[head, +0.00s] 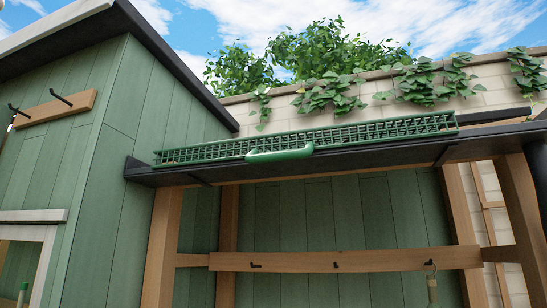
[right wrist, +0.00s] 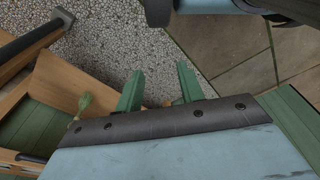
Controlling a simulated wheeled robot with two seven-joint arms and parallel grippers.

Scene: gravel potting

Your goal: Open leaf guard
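The leaf guard (head: 360,132) is a long green mesh panel lying along the top of the dark gutter (head: 225,174) in the head view. Its left end is near the green shed wall and its right end stops short of the gutter's right end. A green grip handle (head: 280,154) sits on its front edge, left of the middle. No gripper touches it in view. My right gripper (right wrist: 160,84) shows in the right wrist view with its two green fingers apart, above gravel and wooden parts. My left gripper is not in view.
A wooden rail (head: 345,261) with hooks runs below the gutter. Wooden posts (head: 161,245) stand under it. Ivy (head: 330,93) hangs over the brick wall behind. A wooden peg board (head: 55,108) is on the shed at left. Grey paving (right wrist: 235,45) lies beside the gravel (right wrist: 115,40).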

